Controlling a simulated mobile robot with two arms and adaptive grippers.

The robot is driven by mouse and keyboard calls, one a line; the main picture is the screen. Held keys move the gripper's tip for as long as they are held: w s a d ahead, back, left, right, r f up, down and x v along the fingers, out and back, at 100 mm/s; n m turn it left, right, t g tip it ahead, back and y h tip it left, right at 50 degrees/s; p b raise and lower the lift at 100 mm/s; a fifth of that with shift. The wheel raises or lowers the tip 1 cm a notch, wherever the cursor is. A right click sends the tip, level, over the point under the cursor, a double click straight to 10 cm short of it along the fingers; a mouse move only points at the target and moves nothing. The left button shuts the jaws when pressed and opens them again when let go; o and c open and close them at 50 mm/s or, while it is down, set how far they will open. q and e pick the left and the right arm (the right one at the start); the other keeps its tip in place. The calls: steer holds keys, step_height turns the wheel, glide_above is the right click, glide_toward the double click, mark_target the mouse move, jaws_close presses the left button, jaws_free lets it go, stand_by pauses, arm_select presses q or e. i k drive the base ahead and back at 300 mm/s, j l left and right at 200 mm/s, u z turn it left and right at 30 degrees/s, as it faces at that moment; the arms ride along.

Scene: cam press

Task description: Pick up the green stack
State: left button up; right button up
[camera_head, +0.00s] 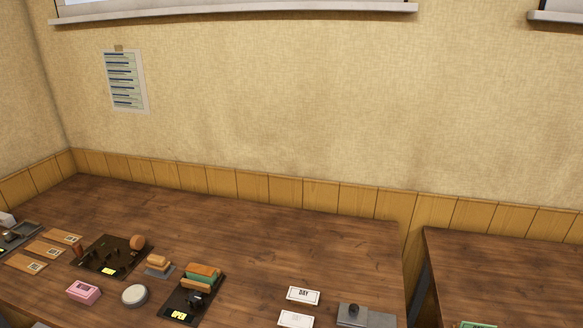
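A green block-like stack (201,280) lies at the back of a dark tray (176,305) on the wooden table, with an orange-brown piece (205,270) behind or on top of it. A small black part (195,299) stands in front of it, and a yellow label is at the tray's front. Another green item (476,325) shows at the bottom edge on the right-hand table, mostly cut off; I cannot tell if it is a stack. Neither of my grippers is in view.
Left of the tray are a round grey tin (134,295), a pink box (83,292), a tan stack (158,262) and a dark board with several parts (100,256). White cards (303,295) and a grey metal device (362,316) are to the right. The table's back is clear.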

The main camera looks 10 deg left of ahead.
mark_target(202, 272)
steer(key=u, duration=1.2)
